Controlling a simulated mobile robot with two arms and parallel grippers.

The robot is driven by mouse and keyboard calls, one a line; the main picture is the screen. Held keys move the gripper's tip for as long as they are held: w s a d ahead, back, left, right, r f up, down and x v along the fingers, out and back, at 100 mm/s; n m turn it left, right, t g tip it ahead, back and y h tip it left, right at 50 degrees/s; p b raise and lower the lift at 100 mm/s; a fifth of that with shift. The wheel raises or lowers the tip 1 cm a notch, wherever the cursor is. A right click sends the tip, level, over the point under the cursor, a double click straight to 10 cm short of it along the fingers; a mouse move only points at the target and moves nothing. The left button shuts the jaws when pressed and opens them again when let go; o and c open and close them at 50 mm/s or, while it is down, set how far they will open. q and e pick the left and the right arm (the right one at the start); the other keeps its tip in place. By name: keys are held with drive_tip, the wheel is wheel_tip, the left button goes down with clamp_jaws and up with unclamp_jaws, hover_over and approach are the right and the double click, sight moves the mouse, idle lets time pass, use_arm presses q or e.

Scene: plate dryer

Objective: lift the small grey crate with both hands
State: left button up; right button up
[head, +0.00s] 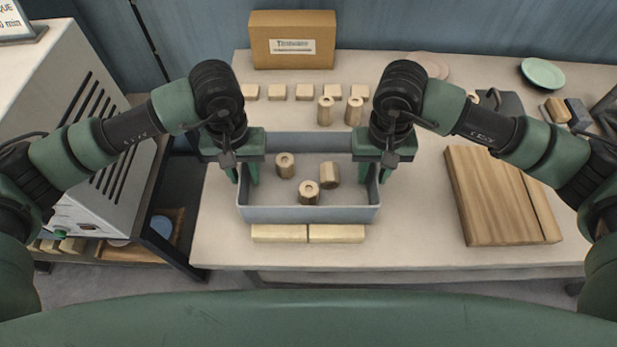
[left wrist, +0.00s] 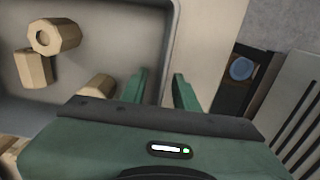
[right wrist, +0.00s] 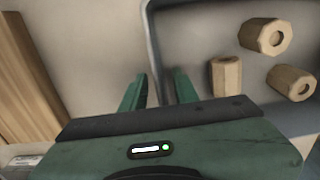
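The small grey crate (head: 309,215) is an open box standing level on the table, with several wooden hollow pieces (head: 308,192) inside. My left gripper (head: 244,176) is at its left wall, and my right gripper (head: 379,174) is at its right wall. In the left wrist view the crate wall passes between the spread fingers (left wrist: 160,92), with a gap beside it. In the right wrist view the other wall also runs between the parted fingers (right wrist: 160,90). The fingertips' lower ends are partly hidden by the walls.
A wooden board (head: 500,195) lies to the right. A grey slotted machine (head: 85,120) stands at left.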

use_arm(q)
drive_tip(key=shift+f, duration=0.15)
use_arm(e)
drive_tip(key=shift+f, duration=0.15)
use_arm(q)
clamp_jaws()
use_arm(e)
clamp_jaws()
idle(1.0)
